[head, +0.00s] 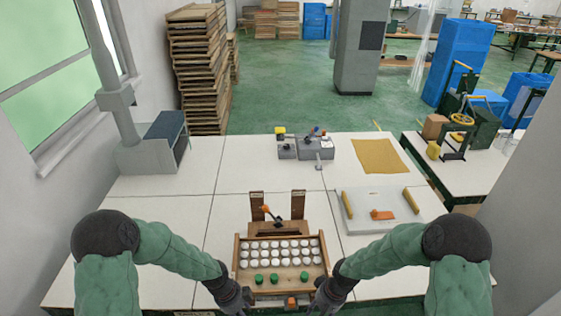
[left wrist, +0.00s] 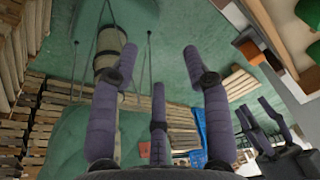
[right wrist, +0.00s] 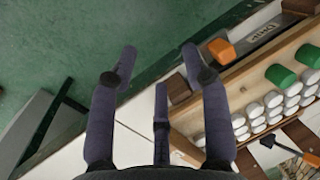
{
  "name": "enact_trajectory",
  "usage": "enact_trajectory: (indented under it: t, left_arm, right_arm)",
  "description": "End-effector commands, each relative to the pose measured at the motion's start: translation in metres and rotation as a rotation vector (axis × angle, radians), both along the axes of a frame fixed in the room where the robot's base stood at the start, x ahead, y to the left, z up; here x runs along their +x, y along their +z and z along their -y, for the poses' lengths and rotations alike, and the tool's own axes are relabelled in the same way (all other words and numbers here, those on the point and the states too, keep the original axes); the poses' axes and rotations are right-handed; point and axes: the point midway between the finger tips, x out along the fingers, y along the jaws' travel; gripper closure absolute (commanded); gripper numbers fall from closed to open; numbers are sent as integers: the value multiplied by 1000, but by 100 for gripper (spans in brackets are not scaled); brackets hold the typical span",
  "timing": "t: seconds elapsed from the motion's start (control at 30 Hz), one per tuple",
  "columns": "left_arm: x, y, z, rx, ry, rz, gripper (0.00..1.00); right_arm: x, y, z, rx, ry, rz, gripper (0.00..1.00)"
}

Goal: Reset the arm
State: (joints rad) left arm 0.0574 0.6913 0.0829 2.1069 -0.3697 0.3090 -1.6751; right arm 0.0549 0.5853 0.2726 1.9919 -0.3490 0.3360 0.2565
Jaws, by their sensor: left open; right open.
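My left gripper (head: 246,302) is open and empty at the front left corner of the wooden tray (head: 238,250). Its spread fingers also show in the left wrist view (left wrist: 155,70), with nothing between them. My right gripper (head: 315,300) is open and empty at the tray's front right corner. Its spread fingers show in the right wrist view (right wrist: 160,75), beside the tray and apart from it. The tray holds rows of white round pieces (head: 279,253) and a front row of three green pieces (head: 275,278). Both arms reach in low from the sides.
An orange block (head: 291,301) sits at the tray's front edge. A dark-handled tool with an orange end (head: 268,211) rests behind the tray. A pale board with yellow rollers (head: 379,211), a yellow cloth (head: 376,156) and a grey box (head: 302,147) lie farther back.

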Motion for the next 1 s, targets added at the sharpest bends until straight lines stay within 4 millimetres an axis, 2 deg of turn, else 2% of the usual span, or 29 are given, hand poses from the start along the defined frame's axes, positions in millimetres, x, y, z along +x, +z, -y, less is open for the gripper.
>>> enact_trajectory:
  t: [0.03,0.3,0.5,0.7,0.83,1.0]
  left_arm:
    - [-10,-15,4,-15,116,-35,52]
    - [-55,-68,22,-71,810,-230,52]
    - [-90,-101,28,-79,1329,-387,52]
    - [-120,-125,28,-68,1794,-516,52]
    - [-132,-133,26,-60,1990,-565,52]
    - [-138,-136,25,-56,2093,-589,52]
  right_arm:
    - [-10,-16,-4,20,-10,-8,52]
    - [-56,-70,-22,99,-81,-13,52]
    - [-91,-103,-28,123,-144,-11,52]
    - [-122,-127,-28,119,-201,-6,52]
    - [-136,-135,-27,110,-223,-5,52]
    - [-142,-138,-26,104,-232,-2,52]
